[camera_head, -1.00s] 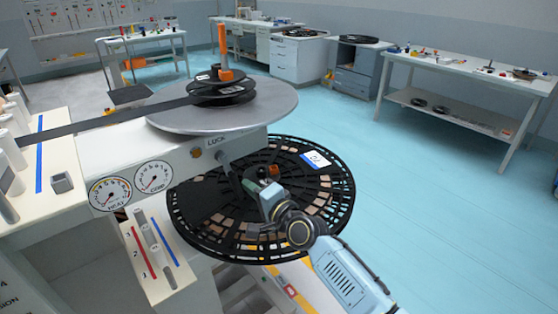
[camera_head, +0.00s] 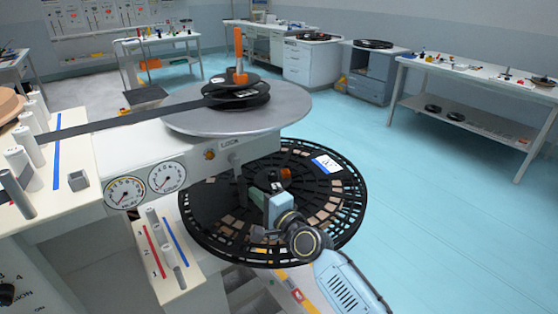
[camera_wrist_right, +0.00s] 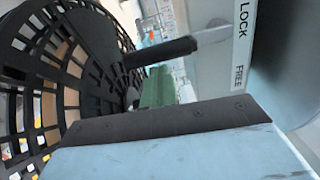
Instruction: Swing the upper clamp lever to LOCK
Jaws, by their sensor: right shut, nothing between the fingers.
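The upper clamp lever (camera_head: 240,185) hangs from the front of the grey machine housing, above the black slotted reel (camera_head: 215,245). In the right wrist view its black grip (camera_wrist_right: 160,52) and metal rod (camera_wrist_right: 212,36) reach left from a plate (camera_wrist_right: 240,50) marked LOCK and FREE; the rod crosses nearer the LOCK lettering in this picture. My right gripper (camera_head: 268,196) is shut and empty, over the reel and just right of the lever. Its green fingers (camera_wrist_right: 156,88) show below the grip; whether they touch it I cannot tell. My left gripper is out of view.
A grey round plate (camera_head: 285,105) with small black reels and an orange post (camera_head: 239,50) sits on top of the housing. Two gauges (camera_head: 125,192) face front. White posts stand at the left. Blue floor is open at the right, before a bench (camera_head: 480,75).

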